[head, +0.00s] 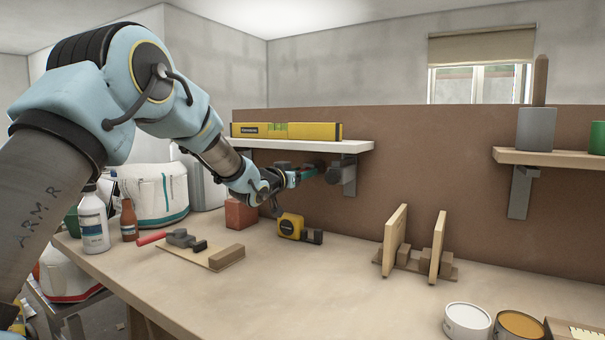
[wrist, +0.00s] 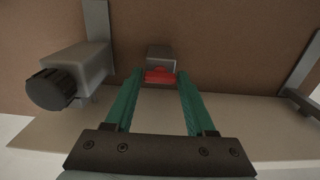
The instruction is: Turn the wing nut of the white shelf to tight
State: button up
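The white shelf (head: 300,144) is on the brown back panel, held by grey brackets; its pale surface (wrist: 60,140) also shows low in the wrist view. A red wing nut (wrist: 160,76) sits on a grey block (wrist: 161,54) under it. My gripper (head: 305,174) reaches in below the shelf. In the wrist view, the green fingers of my gripper (wrist: 160,80) are apart, with the red wing nut between or just past their tips. A narrow gap seems to show on each side; contact is unclear. The wing nut is not clear in the head view.
A dark round knob (wrist: 52,90) on a grey block stands beside my fingers; it also shows in the head view (head: 333,173). A yellow level (head: 287,131) lies on the shelf. A tape measure (head: 290,226) and red block (head: 240,214) are on the bench below.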

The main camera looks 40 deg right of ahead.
grip_shut()
jog(key=shift+f+b, duration=0.1)
jog(key=shift+b, duration=0.3)
jog(key=shift+m+b, duration=7.15)
jog(key=shift+m, duration=1.05)
